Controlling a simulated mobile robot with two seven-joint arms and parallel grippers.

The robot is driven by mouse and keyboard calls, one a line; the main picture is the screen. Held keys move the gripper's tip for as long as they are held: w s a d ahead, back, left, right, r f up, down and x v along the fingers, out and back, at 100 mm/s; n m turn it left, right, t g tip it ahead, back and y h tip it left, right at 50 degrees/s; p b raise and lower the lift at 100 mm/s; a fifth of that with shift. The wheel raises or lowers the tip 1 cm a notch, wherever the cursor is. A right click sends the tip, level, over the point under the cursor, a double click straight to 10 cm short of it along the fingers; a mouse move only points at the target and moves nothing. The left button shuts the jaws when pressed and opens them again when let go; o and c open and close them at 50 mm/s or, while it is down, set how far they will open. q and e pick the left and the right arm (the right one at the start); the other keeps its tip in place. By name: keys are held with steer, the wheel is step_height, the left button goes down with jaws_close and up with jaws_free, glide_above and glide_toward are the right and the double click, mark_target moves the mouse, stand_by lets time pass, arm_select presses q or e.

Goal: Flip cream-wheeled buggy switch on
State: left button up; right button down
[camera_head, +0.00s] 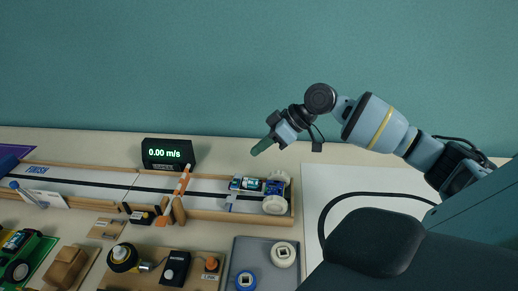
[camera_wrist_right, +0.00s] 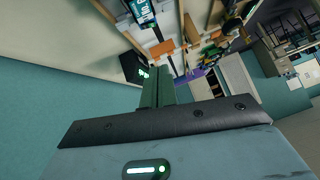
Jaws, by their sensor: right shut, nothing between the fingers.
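The cream-wheeled buggy (camera_head: 262,186) stands at the right end of the long wooden-edged track (camera_head: 215,188). It has a blue body, a battery on top and a large cream wheel on its near side. Its switch is too small to make out. My right gripper (camera_head: 262,147) is shut and empty, above and behind the buggy, with a clear gap between them. In the right wrist view the shut fingers (camera_wrist_right: 158,87) point up the picture, and part of the buggy (camera_wrist_right: 143,12) shows at the top edge. My left gripper is not in view.
A black speed display (camera_head: 168,153) reading 0.00 m/s stands behind the track. An orange-and-white barrier (camera_head: 182,180) rises left of the buggy. A grey tray (camera_head: 264,266) with loose wheels lies in front. A green buggy (camera_head: 22,252) sits at far left.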

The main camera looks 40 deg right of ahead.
glide_above(241, 184)
steer(key=f, duration=0.2)
steer(key=d+f, duration=0.1)
steer(key=f, duration=0.1)
steer(key=shift+f, duration=0.25)
steer(key=f, duration=0.1)
steer(key=a+f, duration=0.1)
steer(key=f, duration=0.1)
steer(key=shift+w+f, duration=0.1)
steer(key=shift+f, duration=0.7)
